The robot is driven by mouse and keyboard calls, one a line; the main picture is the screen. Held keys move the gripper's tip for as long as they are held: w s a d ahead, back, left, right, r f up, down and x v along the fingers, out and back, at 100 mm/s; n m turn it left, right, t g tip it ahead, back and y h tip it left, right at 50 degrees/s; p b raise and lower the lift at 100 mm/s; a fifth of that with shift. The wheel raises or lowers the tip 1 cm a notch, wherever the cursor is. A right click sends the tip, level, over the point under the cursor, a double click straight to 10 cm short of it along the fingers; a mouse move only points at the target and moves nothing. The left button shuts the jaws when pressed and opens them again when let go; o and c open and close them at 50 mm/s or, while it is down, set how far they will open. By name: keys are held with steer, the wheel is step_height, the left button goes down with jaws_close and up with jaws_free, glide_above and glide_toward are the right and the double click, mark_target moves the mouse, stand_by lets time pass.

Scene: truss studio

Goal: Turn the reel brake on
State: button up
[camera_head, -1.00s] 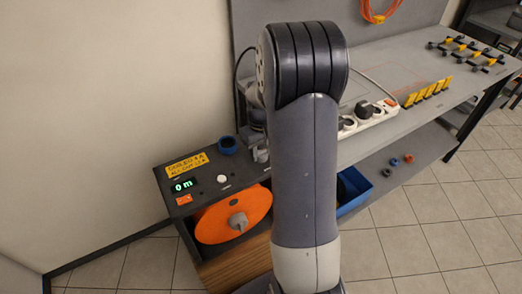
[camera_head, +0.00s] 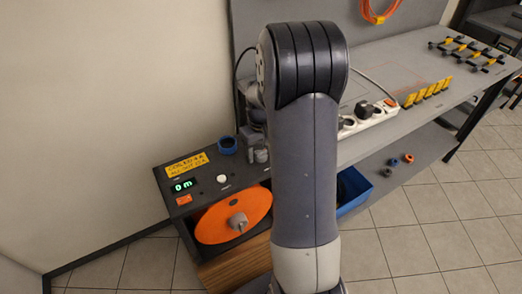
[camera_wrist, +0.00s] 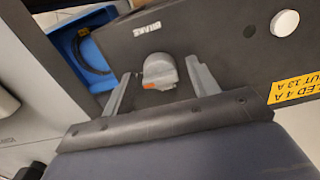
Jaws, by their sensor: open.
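The brake knob (camera_wrist: 158,70) is a grey rounded knob with an orange mark, on the dark top panel of the reel box, beside a label reading BRAKE (camera_wrist: 147,29). My gripper (camera_wrist: 159,71) is open in the wrist view, one finger on each side of the knob; I cannot tell if either touches it. In the head view the reel box (camera_head: 178,211) has an orange reel (camera_head: 212,224) with a grey hub, a green display (camera_head: 183,185) reading 0 m and a white button (camera_head: 222,178). My arm hides much of the area around the knob there.
A blue ring (camera_head: 228,141) sits at the back of the box top. A workbench (camera_head: 400,62) stands to the right with a power strip (camera_head: 352,127) and yellow clips (camera_head: 428,92). A blue bin (camera_head: 353,187) is on the lower shelf. Tiled floor in front is clear.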

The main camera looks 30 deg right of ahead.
mark_target(261, 151)
step_height(261, 151, up, 11)
stand_by(0.6)
steer(key=shift+f, duration=0.15)
step_height(261, 151, down, 11)
stand_by(0.4)
steer(key=shift+n, duration=0.3)
steer(key=shift+r, duration=0.2)
